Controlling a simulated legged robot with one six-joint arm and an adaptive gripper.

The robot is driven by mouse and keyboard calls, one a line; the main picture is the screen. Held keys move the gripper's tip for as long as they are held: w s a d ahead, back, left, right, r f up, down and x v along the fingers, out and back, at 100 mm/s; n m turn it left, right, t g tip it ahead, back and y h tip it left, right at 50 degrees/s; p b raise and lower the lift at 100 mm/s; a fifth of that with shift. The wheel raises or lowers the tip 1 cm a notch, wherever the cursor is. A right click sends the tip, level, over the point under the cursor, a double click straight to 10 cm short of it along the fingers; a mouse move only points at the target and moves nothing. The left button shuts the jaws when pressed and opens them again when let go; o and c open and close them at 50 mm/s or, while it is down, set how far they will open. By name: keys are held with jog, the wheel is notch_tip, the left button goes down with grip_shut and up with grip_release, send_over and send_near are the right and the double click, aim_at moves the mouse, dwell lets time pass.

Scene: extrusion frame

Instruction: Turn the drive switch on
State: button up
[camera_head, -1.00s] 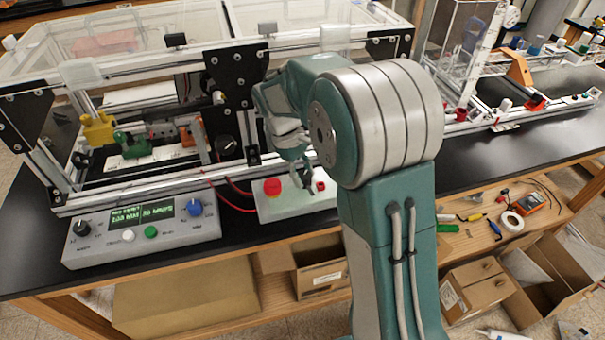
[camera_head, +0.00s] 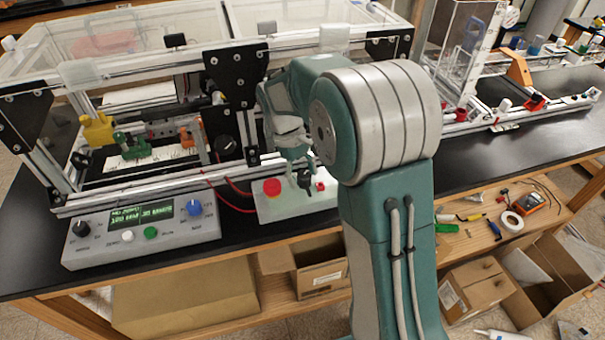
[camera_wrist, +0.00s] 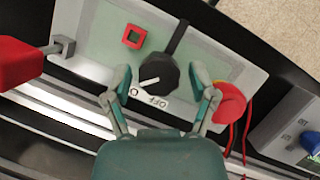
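The drive switch is a black rotary knob (camera_wrist: 158,74) on a pale control box (camera_wrist: 100,45), with a white pointer line and an "OFF" label beside it. In the wrist view the line points left, a little downward. My gripper (camera_wrist: 163,88) is open, its two fingers on either side of the knob, with visible gaps to it in this view. In the head view my gripper (camera_head: 301,172) hangs over the box, and a dark part of the knob (camera_head: 305,183) shows beside the fingers. Whether a finger touches it cannot be told there.
A red round button (camera_head: 272,187) and a small red square part (camera_head: 320,186) flank the knob closely. Red cables run behind the box. The extrusion frame (camera_head: 160,185) stands behind, and a grey display panel (camera_head: 90,255) lies to the left.

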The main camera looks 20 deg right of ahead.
aim_at(303, 174)
jog(key=shift+r, duration=0.1)
notch_tip(303, 174, up, 10)
jog(key=shift+f, duration=0.1)
dwell(0.5)
dwell(0.4)
